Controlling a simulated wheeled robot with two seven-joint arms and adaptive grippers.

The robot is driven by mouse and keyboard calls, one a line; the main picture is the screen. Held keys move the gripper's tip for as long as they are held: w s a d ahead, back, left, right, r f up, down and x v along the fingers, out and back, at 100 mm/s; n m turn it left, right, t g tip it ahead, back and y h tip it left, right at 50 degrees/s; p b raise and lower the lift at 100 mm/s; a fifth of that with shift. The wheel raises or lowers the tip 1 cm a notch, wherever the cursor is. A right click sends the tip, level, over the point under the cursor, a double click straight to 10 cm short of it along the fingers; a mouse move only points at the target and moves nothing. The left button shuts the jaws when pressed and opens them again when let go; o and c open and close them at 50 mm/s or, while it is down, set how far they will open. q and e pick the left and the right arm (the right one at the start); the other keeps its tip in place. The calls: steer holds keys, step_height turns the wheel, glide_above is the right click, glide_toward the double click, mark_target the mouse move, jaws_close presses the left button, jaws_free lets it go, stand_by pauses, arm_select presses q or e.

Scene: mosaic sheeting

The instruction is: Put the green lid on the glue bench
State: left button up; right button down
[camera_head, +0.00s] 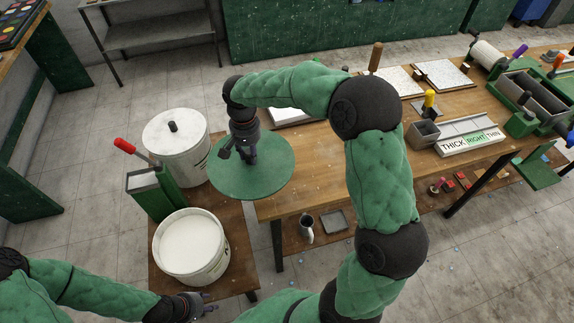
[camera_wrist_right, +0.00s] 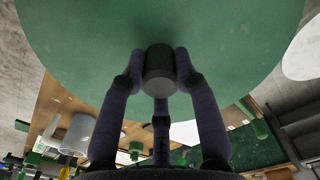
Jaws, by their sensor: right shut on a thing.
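The green lid (camera_head: 270,180) is a flat round disc. My right gripper (camera_head: 245,158) is shut on its dark knob from above. The wrist view shows the fingers around the knob (camera_wrist_right: 159,70) and the lid's green face (camera_wrist_right: 230,35). In the head view the lid overlaps the low wooden bench with the glue tubs (camera_head: 234,225) and the left end of the long workbench; I cannot tell its height over them. An open tub of white glue (camera_head: 190,247) stands on the low bench. My left gripper (camera_head: 205,303) is at the bottom, small, its opening unclear.
A tub with a white lid and black knob (camera_head: 172,133) and a green red-handled device (camera_head: 152,190) share the low bench. The long workbench (camera_head: 310,160) carries tiles, a THICK/RIGHT/THIN gauge (camera_head: 470,140) and green machines. A mug (camera_head: 306,228) sits on its lower shelf.

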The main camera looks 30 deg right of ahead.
mark_target(270, 158)
steer(key=s+d+f, duration=0.1)
steer(key=d, duration=0.2)
steer(key=s+d+f, duration=0.1)
steer(key=d, duration=0.1)
steer(key=shift+s+d+f+b, duration=0.25)
steer(key=shift+s+f+b, duration=0.05)
steer(key=d+f, duration=0.1)
steer(key=s+d+f, duration=0.1)
steer(key=f, duration=0.1)
steer(key=d+f+b, duration=0.1)
steer(key=d+f, duration=0.1)
steer(key=shift+s+f, duration=0.1)
steer(key=shift+s, duration=0.3)
steer(key=shift+s+d+f, duration=0.1)
steer(key=shift+d+f, duration=0.05)
steer(key=shift+f, duration=0.1)
step_height(270, 158, down, 4)
steer(key=shift+d+r+b, duration=0.15)
steer(key=shift+r+b, duration=0.1)
steer(key=shift+b, duration=0.1)
steer(key=shift+r, duration=0.1)
